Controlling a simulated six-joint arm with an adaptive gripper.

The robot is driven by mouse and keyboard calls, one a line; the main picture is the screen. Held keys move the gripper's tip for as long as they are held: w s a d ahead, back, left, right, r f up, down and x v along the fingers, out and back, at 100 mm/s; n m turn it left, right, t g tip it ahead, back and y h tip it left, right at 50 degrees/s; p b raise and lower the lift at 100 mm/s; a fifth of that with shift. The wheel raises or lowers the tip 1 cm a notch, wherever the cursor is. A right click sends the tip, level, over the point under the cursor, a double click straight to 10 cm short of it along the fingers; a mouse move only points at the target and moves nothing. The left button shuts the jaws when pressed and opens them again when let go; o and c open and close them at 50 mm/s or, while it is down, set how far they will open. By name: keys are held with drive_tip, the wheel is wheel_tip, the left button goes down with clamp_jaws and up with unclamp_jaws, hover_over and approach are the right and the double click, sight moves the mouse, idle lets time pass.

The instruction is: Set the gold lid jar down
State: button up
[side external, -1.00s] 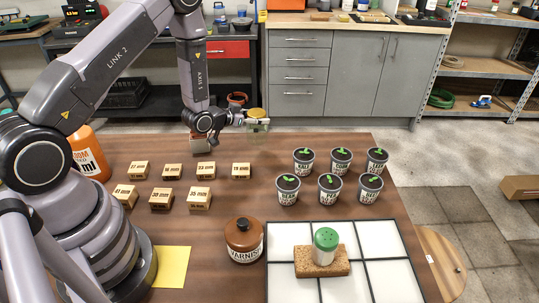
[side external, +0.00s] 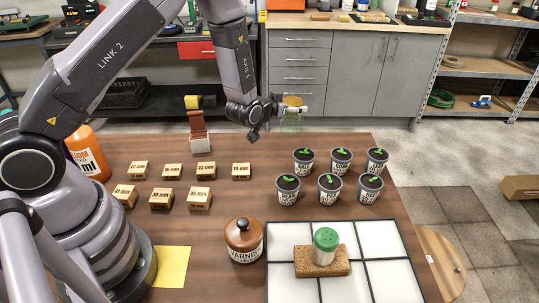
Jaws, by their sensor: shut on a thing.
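The gold lid jar (side external: 291,120) is a clear jar with a gold lid, near the back edge of the wooden table (side external: 225,217). My gripper (side external: 289,108) is shut on it at its upper part, just under the lid. The jar looks upright and appears raised above the table. Its clear body is hard to make out against the floor behind.
Potted seedlings (side external: 330,187) stand in two rows at the right. Several numbered wooden blocks (side external: 199,198) lie at the left. A brown varnish jar (side external: 244,240) and a white panelled tray (side external: 289,238) with a green-topped shaker (side external: 326,247) on a cork block are in front.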

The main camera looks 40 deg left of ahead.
drive_tip(key=shift+w+d+f, duration=0.1)
drive_tip(key=shift+w+f, duration=1.35)
drive_tip(key=shift+f, duration=0.3)
drive_tip(key=shift+w+d+f, duration=0.1)
drive_tip(key=shift+w+f, duration=1.35)
drive_tip(key=shift+f, duration=0.35)
drive_tip(key=shift+w+f, duration=1.45)
drive_tip(key=shift+f, duration=0.3)
drive_tip(key=shift+f, duration=0.1)
drive_tip(key=o, duration=1.2)
drive_tip(key=shift+o, duration=0.2)
